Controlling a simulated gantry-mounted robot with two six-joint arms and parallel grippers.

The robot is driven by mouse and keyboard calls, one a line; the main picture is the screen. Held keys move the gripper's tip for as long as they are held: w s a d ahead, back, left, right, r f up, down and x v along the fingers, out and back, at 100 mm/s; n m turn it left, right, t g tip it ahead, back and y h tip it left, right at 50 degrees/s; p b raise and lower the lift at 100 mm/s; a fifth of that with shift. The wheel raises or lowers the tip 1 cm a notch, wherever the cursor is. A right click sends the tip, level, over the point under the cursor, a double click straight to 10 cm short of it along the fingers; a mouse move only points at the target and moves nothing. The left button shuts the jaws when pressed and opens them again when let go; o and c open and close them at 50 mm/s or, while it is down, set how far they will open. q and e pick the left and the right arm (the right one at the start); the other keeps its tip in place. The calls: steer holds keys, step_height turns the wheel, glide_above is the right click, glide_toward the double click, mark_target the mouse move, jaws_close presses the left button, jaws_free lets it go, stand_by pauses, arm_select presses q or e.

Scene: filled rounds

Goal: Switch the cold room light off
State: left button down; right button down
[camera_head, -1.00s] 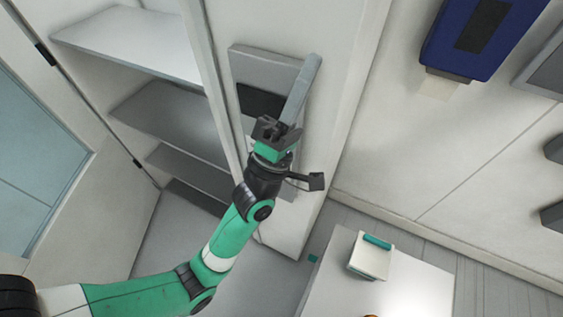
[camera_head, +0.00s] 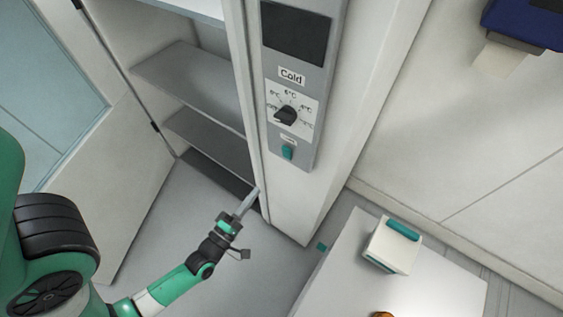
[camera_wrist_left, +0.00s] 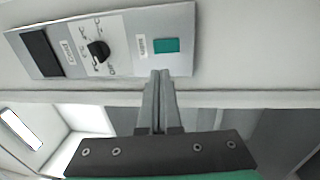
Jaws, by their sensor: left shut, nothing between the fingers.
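A grey control panel (camera_head: 328,90) is on the narrow white wall beside the shelved cold room. It carries a dark display, a "Cold" label, a black dial (camera_head: 286,116) and, at the bottom, a small teal switch (camera_head: 288,152) under a label too small to read. My left gripper (camera_head: 252,193) is shut and empty, below and left of the switch in the head view. In the left wrist view the shut fingers (camera_wrist_left: 160,76) point towards the teal switch (camera_wrist_left: 166,46), with the black dial (camera_wrist_left: 99,51) to its left. My right gripper is not in view.
Grey shelves (camera_head: 190,72) stand in the open room to the left, with a door (camera_head: 50,70) at the far left. A white surface (camera_head: 385,290) at lower right holds a white box with a teal top (camera_head: 392,245). A blue wall unit (camera_head: 520,22) hangs upper right.

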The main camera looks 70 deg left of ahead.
mark_target(286, 152)
arm_select(q)
steer(key=p+x, duration=0.1)
steer(key=x, duration=1.3)
steer(key=shift+r, duration=0.1)
steer(key=shift+w+a+r+p, duration=0.15)
steer(key=shift+r+p, duration=0.35)
steer(key=shift+p, duration=0.7)
steer(key=shift+f+g+h, duration=0.3)
steer(key=shift+g, duration=0.1)
steer(key=shift+f, duration=0.1)
steer(key=r+p+v, duration=0.1)
steer(key=r+v, duration=0.1)
steer(key=v, duration=1.1)
steer(key=shift+s+d+r+p, duration=0.25)
steer(key=shift+s+d+p, duration=0.05)
steer(key=shift+s, duration=0.05)
